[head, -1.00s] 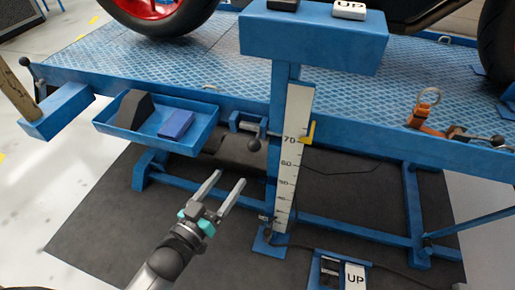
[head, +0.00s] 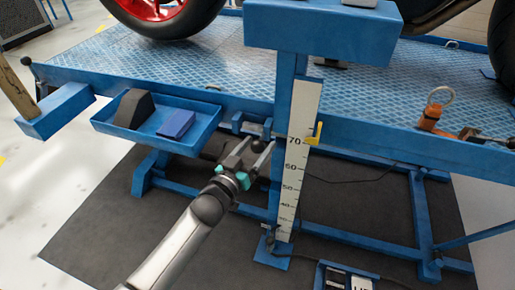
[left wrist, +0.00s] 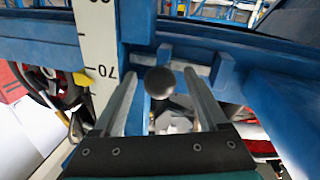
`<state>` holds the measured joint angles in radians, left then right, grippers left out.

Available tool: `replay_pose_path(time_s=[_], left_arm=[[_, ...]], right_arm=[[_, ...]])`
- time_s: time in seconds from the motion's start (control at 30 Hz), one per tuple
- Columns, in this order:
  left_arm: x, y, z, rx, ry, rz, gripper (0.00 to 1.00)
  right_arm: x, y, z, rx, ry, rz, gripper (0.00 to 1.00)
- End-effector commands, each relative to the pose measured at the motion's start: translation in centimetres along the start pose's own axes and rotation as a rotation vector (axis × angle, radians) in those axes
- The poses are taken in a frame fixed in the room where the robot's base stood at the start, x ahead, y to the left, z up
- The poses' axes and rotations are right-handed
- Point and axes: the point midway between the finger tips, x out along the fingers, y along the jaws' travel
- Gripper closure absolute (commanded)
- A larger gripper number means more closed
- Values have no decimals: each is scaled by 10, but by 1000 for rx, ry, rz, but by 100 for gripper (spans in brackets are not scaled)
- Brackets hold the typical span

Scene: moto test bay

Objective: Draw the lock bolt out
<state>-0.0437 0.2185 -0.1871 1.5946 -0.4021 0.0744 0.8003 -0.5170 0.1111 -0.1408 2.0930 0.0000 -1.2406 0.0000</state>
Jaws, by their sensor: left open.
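The lock bolt shows as a dark round knob (head: 257,146) at the front edge of the blue lift table (head: 350,137), just left of the ruler post. In the left wrist view the knob (left wrist: 159,82) sits between the two fingers, near their tips, with a gap on each side. Its shaft is mostly hidden behind it. My left gripper (head: 254,151) is open around the knob, reaching up from below. In the left wrist view the fingers (left wrist: 160,88) point at the blue bracket (left wrist: 190,60) behind the knob. My right gripper is out of view.
A white ruler (head: 298,160) with a yellow pointer (head: 318,133) stands close right of my left gripper. A blue tray (head: 155,138) with a dark wedge and a blue block hangs to the left. A blue control box (head: 320,30) overhangs above. An orange strap (head: 430,115) lies further right.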

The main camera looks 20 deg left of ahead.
Motion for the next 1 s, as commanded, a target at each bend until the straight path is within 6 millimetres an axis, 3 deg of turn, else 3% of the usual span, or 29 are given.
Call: replay_pose_path(time_s=[0.37,1.0], left_arm=[[4,0,0,0,-1,-1,24],[4,0,0,0,-1,0,96]], right_arm=[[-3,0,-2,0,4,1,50],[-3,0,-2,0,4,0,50]])
